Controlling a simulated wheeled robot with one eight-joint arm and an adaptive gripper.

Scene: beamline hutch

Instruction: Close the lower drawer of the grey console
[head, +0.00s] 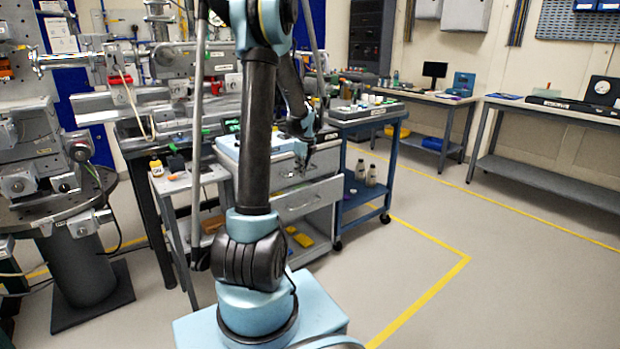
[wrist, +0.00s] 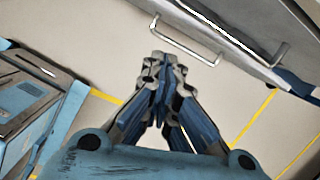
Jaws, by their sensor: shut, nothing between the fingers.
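The grey console (head: 328,222) stands behind my arm in the head view, with two drawers one above the other. The lower drawer (head: 318,198) shows a light front with a bar handle and looks pulled out beyond the upper drawer (head: 288,170); my arm hides its left part. My gripper (head: 306,168) hangs in front of the drawers, pointing down. In the wrist view my gripper (wrist: 163,62) is shut and empty, its tips near a bar handle (wrist: 185,45) on a drawer front. I cannot tell whether they touch.
A blue cart (head: 362,188) with bottles stands right of the console. A small white-topped cart (head: 178,182) is on the left. Yellow items (head: 300,237) lie on the console's low shelf. Floor with yellow tape (head: 425,300) is clear at the front right.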

